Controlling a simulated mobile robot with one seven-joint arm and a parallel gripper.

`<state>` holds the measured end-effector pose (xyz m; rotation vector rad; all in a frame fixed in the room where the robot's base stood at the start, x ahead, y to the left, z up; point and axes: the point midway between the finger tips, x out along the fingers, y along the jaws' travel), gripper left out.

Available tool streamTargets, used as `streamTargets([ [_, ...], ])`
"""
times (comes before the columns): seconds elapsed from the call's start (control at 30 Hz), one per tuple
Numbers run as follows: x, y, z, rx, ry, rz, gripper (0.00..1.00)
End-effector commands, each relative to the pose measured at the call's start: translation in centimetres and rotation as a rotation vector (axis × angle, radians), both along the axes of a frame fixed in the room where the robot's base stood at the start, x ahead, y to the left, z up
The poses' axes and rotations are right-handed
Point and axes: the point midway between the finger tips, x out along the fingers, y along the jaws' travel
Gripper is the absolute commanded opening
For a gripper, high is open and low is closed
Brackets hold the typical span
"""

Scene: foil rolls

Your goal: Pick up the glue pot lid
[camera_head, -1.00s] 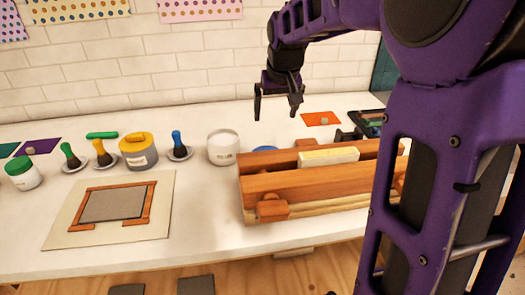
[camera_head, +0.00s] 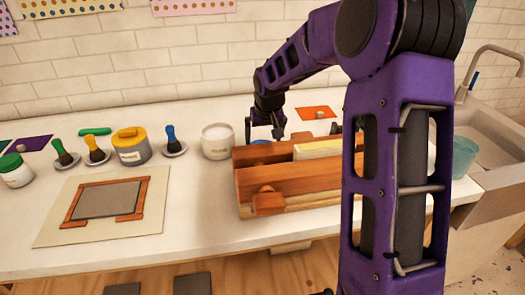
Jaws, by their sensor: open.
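A small blue round edge (camera_head: 260,141), which looks like the glue pot lid, shows just behind the wooden press. Most of it is hidden by the press and my gripper. My gripper (camera_head: 263,131) points down with its fingers apart and nothing between them. It is right over the blue edge; I cannot tell whether the fingers touch it. The white glue pot (camera_head: 217,142) stands open on the table, just left of my gripper.
The wooden press (camera_head: 262,182) with a pale block (camera_head: 317,149) stands in front of my gripper. A yellow-lidded pot (camera_head: 131,147) and brushes on saucers stand to the left. An orange sheet (camera_head: 315,112) lies behind. A sink (camera_head: 487,135) is at far right.

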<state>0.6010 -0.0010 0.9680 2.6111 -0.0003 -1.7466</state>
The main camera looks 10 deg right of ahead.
Motion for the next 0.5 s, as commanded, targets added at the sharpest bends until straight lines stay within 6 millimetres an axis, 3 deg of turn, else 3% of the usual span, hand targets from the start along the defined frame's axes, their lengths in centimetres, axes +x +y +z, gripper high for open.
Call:
streamTargets([
  [0.13,0.7,0.1,-1.8,0.001,0.000,0.000,1.00],
  [0.43,0.9,0.1,-2.1,0.001,-0.001,0.000,1.00],
  [0.5,0.9,0.1,-2.1,0.001,-0.001,0.000,0.87],
])
